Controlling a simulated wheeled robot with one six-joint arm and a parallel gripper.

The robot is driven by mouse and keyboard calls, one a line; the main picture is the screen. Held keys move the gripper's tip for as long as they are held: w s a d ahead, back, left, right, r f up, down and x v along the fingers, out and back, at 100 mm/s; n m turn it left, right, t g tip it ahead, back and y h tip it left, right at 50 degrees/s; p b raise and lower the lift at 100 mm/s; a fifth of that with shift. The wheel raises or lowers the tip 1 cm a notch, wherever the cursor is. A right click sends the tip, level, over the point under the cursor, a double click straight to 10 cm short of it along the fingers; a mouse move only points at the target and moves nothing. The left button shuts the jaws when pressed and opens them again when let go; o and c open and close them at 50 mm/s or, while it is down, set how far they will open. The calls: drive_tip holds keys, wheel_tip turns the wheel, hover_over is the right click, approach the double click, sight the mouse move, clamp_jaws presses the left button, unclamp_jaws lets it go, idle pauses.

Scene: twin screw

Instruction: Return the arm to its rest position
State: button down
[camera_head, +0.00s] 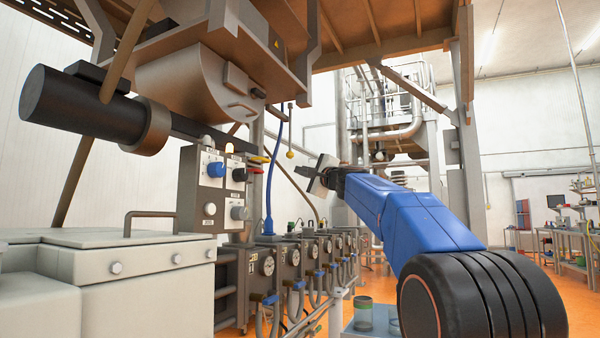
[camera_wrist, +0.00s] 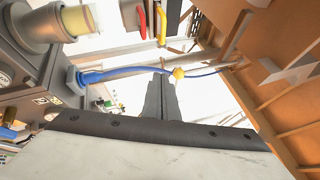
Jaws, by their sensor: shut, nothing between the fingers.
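My blue arm (camera_head: 405,215) reaches from the lower right toward the machine in the head view. My gripper (camera_head: 312,174) is at its far end, raised in the open space right of the grey control box. In the wrist view my gripper (camera_wrist: 166,90) shows its two dark fingers together, with nothing between them. The fingers point toward the white wall and a blue cable. The gripper appears to touch nothing, though the cable's exact distance cannot be told.
The control box (camera_head: 214,190) with knobs stands left of the gripper. A row of gauges and valves (camera_head: 300,262) runs below. A wooden-coloured frame (camera_head: 385,48) is overhead.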

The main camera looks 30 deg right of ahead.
idle(0.3)
drive_tip(key=s+a+f+n+g+y, duration=0.1)
drive_tip(key=s+a+f+n+g, duration=0.25)
drive_tip(key=s+a+f, duration=0.45)
drive_tip(key=s+a+f+n+g, duration=0.2)
drive_tip(key=s+a+f+n, duration=0.2)
drive_tip(key=f, duration=0.8)
drive_tip(key=s+a+f+n+g+y, duration=0.1)
drive_tip(key=s+a+f+n+g, duration=0.2)
drive_tip(key=s+a+f, duration=0.55)
drive_tip(key=s+d+f+n+g+h, duration=0.1)
drive_tip(key=s+f+n+g, duration=0.1)
drive_tip(key=s+f, duration=0.7)
drive_tip(key=s+d+f+n+g+h, duration=0.1)
drive_tip(key=s+f+n+g+h, duration=0.1)
drive_tip(key=s+f, duration=0.8)
drive_tip(key=s+d+f+n+g+h, duration=0.1)
drive_tip(key=s+f+n+g, duration=0.2)
drive_tip(key=s+f, duration=0.6)
wheel_tip(320, 180, down, 9)
drive_tip(key=shift+s+d+f+n+h, duration=0.15)
drive_tip(key=shift+s+n+h, duration=0.15)
drive_tip(key=shift+n, duration=0.75)
drive_tip(key=shift+g, duration=0.25)
